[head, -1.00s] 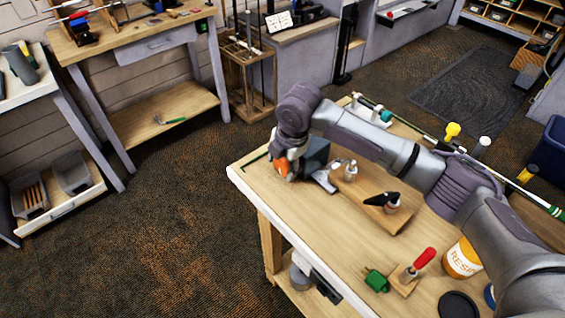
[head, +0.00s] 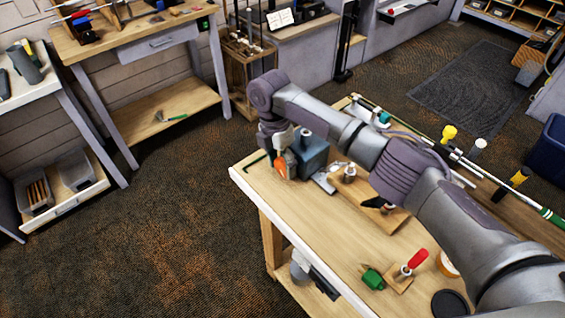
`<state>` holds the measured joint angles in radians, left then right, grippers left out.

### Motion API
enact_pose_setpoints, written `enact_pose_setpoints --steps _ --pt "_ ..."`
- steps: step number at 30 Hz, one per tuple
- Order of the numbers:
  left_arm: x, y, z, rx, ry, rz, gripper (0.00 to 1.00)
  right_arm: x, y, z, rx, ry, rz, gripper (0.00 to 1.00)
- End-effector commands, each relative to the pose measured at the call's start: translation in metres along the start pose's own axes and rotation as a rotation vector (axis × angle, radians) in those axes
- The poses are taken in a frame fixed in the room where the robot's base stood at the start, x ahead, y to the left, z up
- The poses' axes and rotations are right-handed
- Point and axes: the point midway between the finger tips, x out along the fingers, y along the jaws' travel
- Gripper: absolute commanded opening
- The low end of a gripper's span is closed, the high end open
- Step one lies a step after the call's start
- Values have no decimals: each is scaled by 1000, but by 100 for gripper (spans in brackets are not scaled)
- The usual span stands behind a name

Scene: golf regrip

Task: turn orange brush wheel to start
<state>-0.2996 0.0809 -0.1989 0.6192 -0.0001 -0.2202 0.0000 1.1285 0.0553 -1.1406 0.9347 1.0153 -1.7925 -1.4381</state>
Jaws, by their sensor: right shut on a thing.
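The orange brush wheel (head: 280,168) is at the near left side of a blue-grey box-shaped unit (head: 314,153) on the wooden workbench (head: 330,225). It is small in view and partly covered by my gripper. My right gripper (head: 279,155) reaches down to it from above, with the arm coming in from the right. It is shut on the orange brush wheel, though the fingertips are hard to make out. My left gripper is out of view.
Right of the unit are a wooden block with metal posts (head: 347,173) and a black-handled clamp (head: 374,203). A red-handled clamp (head: 413,263) and a green piece (head: 372,279) stand nearer. Golf clubs lie along the far edge. The bench's front left is clear.

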Motion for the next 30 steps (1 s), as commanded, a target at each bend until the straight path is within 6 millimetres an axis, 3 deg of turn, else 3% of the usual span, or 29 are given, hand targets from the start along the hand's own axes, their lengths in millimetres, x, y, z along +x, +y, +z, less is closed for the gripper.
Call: enact_pose_setpoints --steps 12,30 --pt "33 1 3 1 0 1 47 3 3 0 1 2 -166 24" --pt "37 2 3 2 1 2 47 1 3 1 0 1 -196 24"
